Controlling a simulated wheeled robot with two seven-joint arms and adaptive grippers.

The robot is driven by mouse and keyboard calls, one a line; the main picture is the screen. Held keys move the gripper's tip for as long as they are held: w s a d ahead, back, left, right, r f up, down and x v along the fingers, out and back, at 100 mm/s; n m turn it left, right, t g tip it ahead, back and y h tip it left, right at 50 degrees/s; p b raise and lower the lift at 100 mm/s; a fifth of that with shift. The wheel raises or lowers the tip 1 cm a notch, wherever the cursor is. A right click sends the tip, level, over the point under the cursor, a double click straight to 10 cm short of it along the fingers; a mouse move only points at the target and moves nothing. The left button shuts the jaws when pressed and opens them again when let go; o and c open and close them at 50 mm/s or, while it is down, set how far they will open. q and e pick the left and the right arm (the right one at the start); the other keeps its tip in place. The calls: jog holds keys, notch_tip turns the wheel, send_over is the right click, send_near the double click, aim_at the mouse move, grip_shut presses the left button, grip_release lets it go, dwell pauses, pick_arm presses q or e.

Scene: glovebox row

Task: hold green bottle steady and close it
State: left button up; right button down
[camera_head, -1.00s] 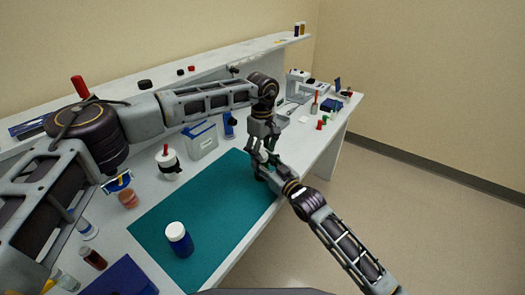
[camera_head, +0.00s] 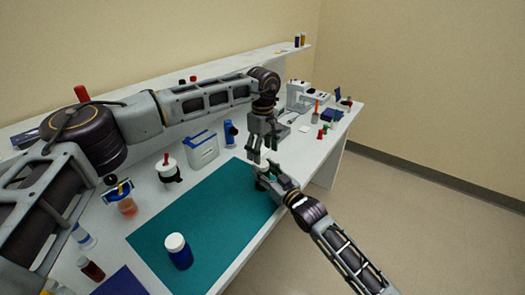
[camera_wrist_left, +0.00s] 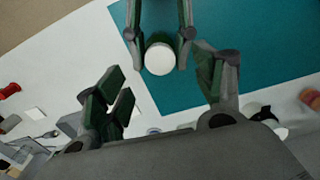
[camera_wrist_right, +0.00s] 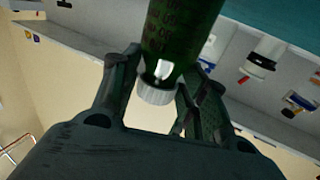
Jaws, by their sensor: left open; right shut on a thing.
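My right gripper (camera_wrist_right: 160,95) is shut on the green bottle (camera_wrist_right: 178,30), whose white cap (camera_wrist_right: 157,92) sits on its end. In the left wrist view the round white cap (camera_wrist_left: 159,59) shows from above between the right gripper's fingers. I cannot tell how tight the cap is. My left gripper (camera_wrist_left: 162,85) is open and empty, with its fingers apart from the cap. In the head view the left gripper (camera_head: 262,152) is just above the right gripper (camera_head: 268,176), near the mat's right corner. The bottle is mostly hidden there.
A teal mat (camera_head: 205,215) covers the bench front. A blue bottle with a white lid (camera_head: 179,252) stands on it. Behind are a white bottle (camera_head: 167,168), a blue-lidded box (camera_head: 203,152) and a blue item (camera_head: 230,133). The mat's middle is clear.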

pick_arm(q)
jog(key=shift+o, duration=0.8)
pick_arm(e)
jog(key=shift+f, duration=0.3)
pick_arm(q)
jog(key=shift+r, duration=0.1)
pick_arm(e)
jog(key=shift+f, duration=0.1)
pick_arm(q)
notch_tip(320, 180, up, 12)
pick_arm(e)
jog(key=shift+s+f, duration=0.1)
jog(key=shift+f, duration=0.1)
jog(key=c, duration=1)
grip_release()
jog(key=o, duration=0.3)
jog(key=shift+d+r, duration=0.1)
jog(key=shift+r, duration=0.2)
